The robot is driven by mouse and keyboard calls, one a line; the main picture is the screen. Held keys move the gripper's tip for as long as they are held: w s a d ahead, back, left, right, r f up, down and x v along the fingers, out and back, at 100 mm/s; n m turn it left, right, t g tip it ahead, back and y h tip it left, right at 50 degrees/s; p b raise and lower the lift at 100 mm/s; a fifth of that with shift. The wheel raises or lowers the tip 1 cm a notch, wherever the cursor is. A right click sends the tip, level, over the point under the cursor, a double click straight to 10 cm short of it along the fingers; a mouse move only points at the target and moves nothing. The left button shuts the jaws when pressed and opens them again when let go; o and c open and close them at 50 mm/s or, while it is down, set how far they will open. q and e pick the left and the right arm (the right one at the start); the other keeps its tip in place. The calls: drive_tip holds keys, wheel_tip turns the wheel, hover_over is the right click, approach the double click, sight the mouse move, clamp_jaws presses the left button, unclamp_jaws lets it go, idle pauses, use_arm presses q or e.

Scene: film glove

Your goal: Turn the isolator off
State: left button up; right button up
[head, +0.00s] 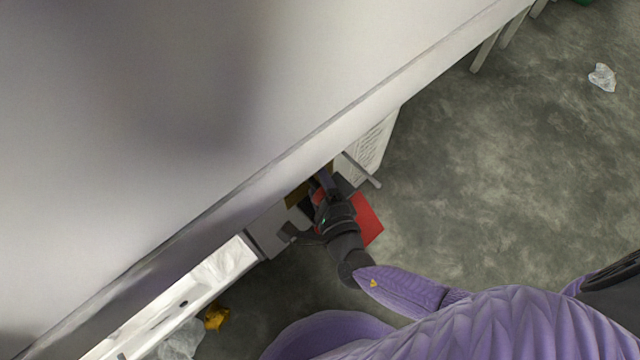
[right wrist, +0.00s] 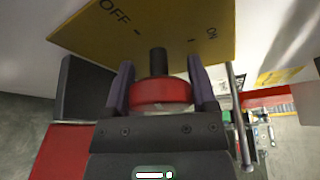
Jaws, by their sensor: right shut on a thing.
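The isolator shows in the right wrist view as a yellow plate (right wrist: 165,30) marked OFF on the left and ON on the right, each with a short tick. A black shaft (right wrist: 158,62) comes out from it to a red handle (right wrist: 160,92). My right gripper (right wrist: 162,88) is shut on the red handle, one finger on each side. Which mark the handle points to, I cannot tell. In the head view the right gripper (head: 318,188) reaches the machine's side, and only a sliver of the yellow plate (head: 296,198) shows. My left gripper is out of view.
A large pale cabinet (head: 200,100) fills the upper left of the head view. A grey bar (head: 362,171) sticks out close to the gripper. A red panel (head: 367,218) lies just beside it. A white tray (head: 180,300) is at lower left. The floor on the right is mostly clear.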

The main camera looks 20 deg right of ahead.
drive_tip(key=shift+n+t, duration=0.5)
drive_tip(key=shift+n, duration=0.7)
drive_tip(key=shift+n+h+b, duration=0.3)
drive_tip(key=shift+n+h, duration=0.1)
drive_tip(key=shift+n, duration=0.1)
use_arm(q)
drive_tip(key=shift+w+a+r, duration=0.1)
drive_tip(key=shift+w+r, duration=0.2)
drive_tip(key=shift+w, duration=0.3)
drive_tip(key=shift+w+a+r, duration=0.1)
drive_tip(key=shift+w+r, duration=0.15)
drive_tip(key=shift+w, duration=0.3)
use_arm(e)
drive_tip(key=shift+t, duration=0.3)
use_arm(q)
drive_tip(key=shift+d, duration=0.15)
use_arm(e)
drive_tip(key=o, duration=1.1)
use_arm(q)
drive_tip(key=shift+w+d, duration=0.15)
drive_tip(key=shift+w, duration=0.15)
use_arm(e)
drive_tip(key=shift+o, duration=0.3)
